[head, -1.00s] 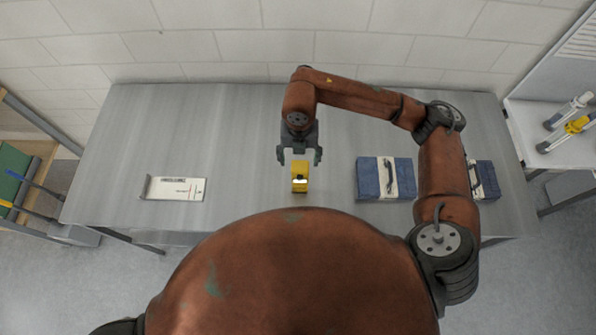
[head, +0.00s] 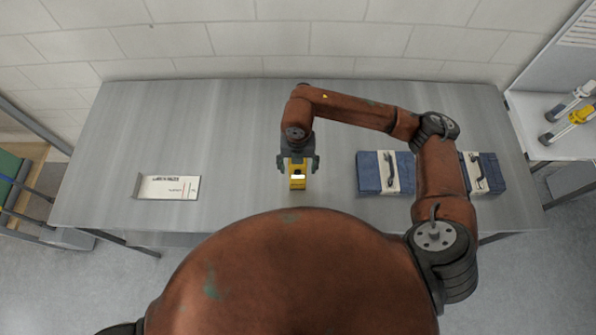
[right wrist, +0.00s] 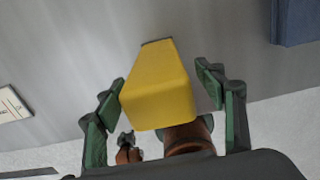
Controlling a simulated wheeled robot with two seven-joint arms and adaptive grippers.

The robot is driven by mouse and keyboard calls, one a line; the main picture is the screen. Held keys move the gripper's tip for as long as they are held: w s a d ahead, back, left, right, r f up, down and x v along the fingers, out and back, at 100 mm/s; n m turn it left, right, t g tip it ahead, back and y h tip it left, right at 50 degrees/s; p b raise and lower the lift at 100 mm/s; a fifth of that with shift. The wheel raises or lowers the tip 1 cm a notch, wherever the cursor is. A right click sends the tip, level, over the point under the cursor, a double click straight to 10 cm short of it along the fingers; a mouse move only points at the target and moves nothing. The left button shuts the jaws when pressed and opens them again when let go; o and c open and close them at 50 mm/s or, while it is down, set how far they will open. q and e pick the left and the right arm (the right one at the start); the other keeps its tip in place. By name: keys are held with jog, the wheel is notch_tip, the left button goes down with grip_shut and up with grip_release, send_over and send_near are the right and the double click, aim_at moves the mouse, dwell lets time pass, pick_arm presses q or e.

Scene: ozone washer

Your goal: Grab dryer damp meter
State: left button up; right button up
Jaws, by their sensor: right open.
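In the right wrist view the yellow meter (right wrist: 160,88) sits between the open green-padded fingers (right wrist: 164,98). The left finger is very close to its side, and a gap shows at the right finger.
The grey table (head: 220,120) is mostly clear. A white card holder (head: 168,187) lies at left. Blue cases with handles (head: 370,172) (head: 489,172) lie at right. A side bench (head: 560,145) holds bottle-like tools, one yellow. A wall stands behind.

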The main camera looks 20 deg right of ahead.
aim_at(296, 183)
notch_tip(296, 183, down, 3)
jog(key=shift+w, duration=0.1)
jog(key=shift+c, duration=0.2)
jog(key=c, duration=1.4)
